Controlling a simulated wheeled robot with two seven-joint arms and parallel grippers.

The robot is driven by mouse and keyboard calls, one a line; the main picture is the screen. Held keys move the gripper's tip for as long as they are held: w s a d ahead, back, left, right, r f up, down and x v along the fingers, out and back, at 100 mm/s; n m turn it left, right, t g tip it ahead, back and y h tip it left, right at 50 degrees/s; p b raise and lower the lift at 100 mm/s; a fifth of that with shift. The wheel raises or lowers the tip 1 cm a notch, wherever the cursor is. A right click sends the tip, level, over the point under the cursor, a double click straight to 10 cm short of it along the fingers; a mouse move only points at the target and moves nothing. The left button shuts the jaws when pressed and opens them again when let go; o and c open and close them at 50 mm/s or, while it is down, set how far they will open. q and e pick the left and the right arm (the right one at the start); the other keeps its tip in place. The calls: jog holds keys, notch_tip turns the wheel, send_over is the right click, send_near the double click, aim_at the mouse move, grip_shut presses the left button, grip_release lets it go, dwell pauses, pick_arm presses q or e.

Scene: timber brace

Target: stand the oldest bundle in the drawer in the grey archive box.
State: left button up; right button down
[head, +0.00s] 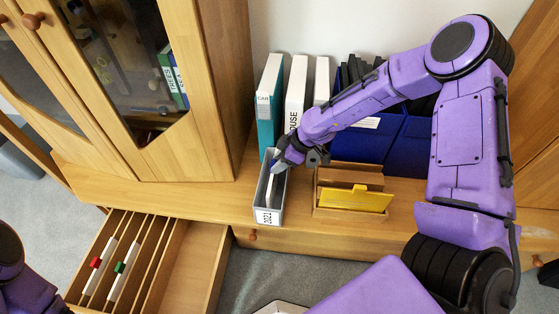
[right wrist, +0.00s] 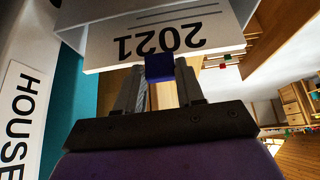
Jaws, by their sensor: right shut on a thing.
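My right gripper (head: 283,160) is over the back of the grey archive box (head: 281,207), which stands on the wooden ledge with a white label on its front. In the right wrist view, the gripper (right wrist: 160,85) is shut on the blue tab (right wrist: 159,67) of a white bundle (right wrist: 180,38) marked 2021. In the head view a pale strip of it shows at the box's mouth; whether it touches the box floor is hidden. The open drawer (head: 190,268) holds a red-tabbed bundle (head: 99,266) and a green-tabbed bundle (head: 124,270). My left gripper is out of view.
A teal binder (head: 268,100) and white binders (head: 297,92) stand behind the box. A wooden tray with a yellow card (head: 355,199) stands close on its right. Blue holders (head: 365,146) are behind that. A glass-door cabinet (head: 130,80) rises at left.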

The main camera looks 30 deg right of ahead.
jog(key=shift+c, duration=0.7)
grip_release()
jog(key=shift+r, duration=0.1)
notch_tip(320, 180, up, 8)
jog(key=p, duration=0.7)
jog(key=shift+p, duration=0.35)
